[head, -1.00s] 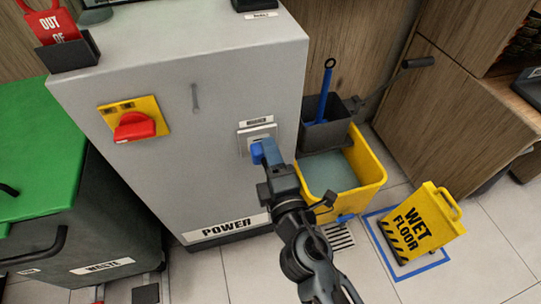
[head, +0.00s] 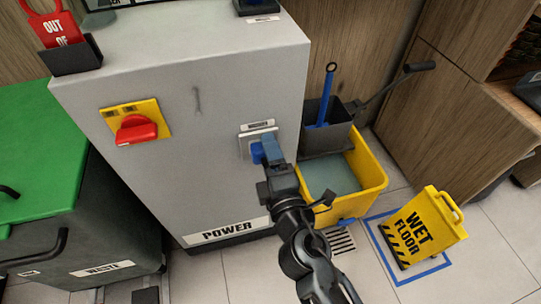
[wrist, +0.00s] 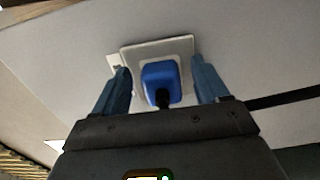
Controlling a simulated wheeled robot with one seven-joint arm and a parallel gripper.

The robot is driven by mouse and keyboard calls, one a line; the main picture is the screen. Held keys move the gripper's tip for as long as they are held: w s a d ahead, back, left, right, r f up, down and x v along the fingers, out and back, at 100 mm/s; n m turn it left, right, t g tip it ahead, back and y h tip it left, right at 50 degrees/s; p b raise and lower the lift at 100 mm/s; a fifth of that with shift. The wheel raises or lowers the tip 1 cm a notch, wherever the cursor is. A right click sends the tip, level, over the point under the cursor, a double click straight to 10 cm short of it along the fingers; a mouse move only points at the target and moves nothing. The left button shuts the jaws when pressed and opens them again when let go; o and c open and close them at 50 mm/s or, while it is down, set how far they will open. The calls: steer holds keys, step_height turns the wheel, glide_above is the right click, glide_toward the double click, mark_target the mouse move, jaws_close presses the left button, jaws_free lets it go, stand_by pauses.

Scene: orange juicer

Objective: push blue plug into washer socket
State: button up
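The blue plug (head: 257,153) is at the washer socket (head: 245,143), a pale plate under a small label on the front of the grey power cabinet. The wrist view shows the plug (wrist: 161,82) in front of the middle of the socket plate (wrist: 183,46), with its dark cord toward me. I cannot tell how deep it sits. My gripper (wrist: 162,84) is open, with one blue-grey finger on each side of the plug and a gap to both. In the head view my gripper (head: 268,150) partly hides the plug and socket.
A red switch on a yellow plate (head: 135,127) is on the cabinet (head: 190,170) left of the socket. A yellow mop bucket (head: 372,175) stands close on the right, with a wet floor sign (head: 425,228) beyond. A green-lidded waste bin (head: 40,150) is at left.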

steer(key=shift+o, duration=0.2)
steer(key=b+v, duration=0.1)
steer(key=v, duration=0.6)
steer(key=shift+s, duration=0.4)
steer(key=shift+d, duration=0.15)
steer(key=s+d+f+m+g+h, duration=0.1)
steer(key=s+d+f+m+g, duration=0.15)
steer(key=s+d+m, duration=0.9)
steer(key=s+d+r+m+h, duration=0.1)
steer(key=s+d+r+m, duration=0.2)
steer(key=s, duration=0.4)
steer(key=s+d+r+m+h, duration=0.2)
steer(key=s+r+m, duration=0.1)
steer(key=s, duration=0.3)
steer(key=s+d+r+m+h, duration=0.1)
steer(key=s+d+r+m, duration=0.25)
steer(key=s, duration=0.35)
step_height(320, 180, up, 23)
steer(key=p, duration=2.3)
steer(key=shift+w+a+f, duration=0.15)
